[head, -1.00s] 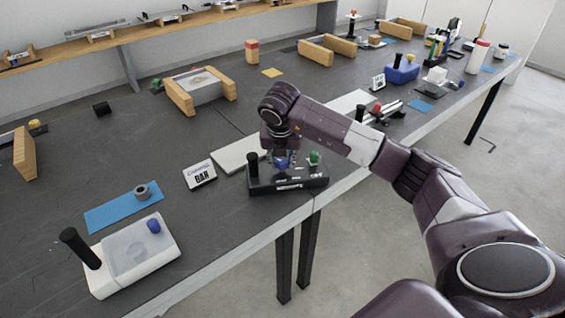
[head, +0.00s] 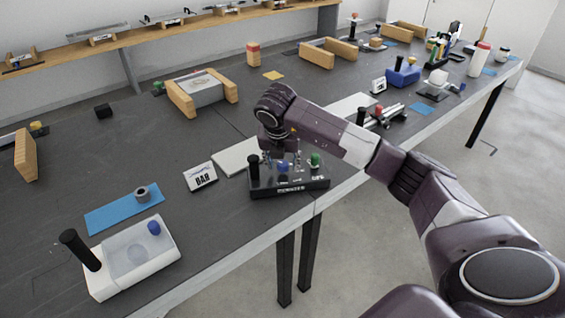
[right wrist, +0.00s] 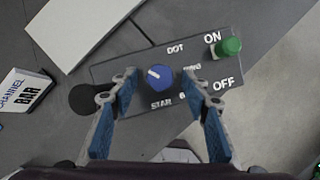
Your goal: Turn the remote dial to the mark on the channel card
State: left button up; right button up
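The black remote box (head: 300,188) stands near the table's front edge. Its blue dial (right wrist: 158,80) has a white pointer line toward the upper left in the right wrist view. DOT, STAR and other marks surround the dial; one at lower right is partly hidden by a finger. The channel card (head: 200,176) stands left of the box; in the right wrist view (right wrist: 22,92) it reads CHANNEL BAR. My right gripper (right wrist: 161,88) is open above the box, its fingers on either side of the dial with gaps showing. My left gripper is out of view.
A green knob (right wrist: 229,46) is on the box between ON and OFF. A black post (head: 254,166) rises at its left end. A pale flat plate (head: 236,158) lies behind the box. A white box with a black handle (head: 135,262) stands at front left.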

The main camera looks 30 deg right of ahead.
jog(key=v, duration=1.2)
dwell(0.3)
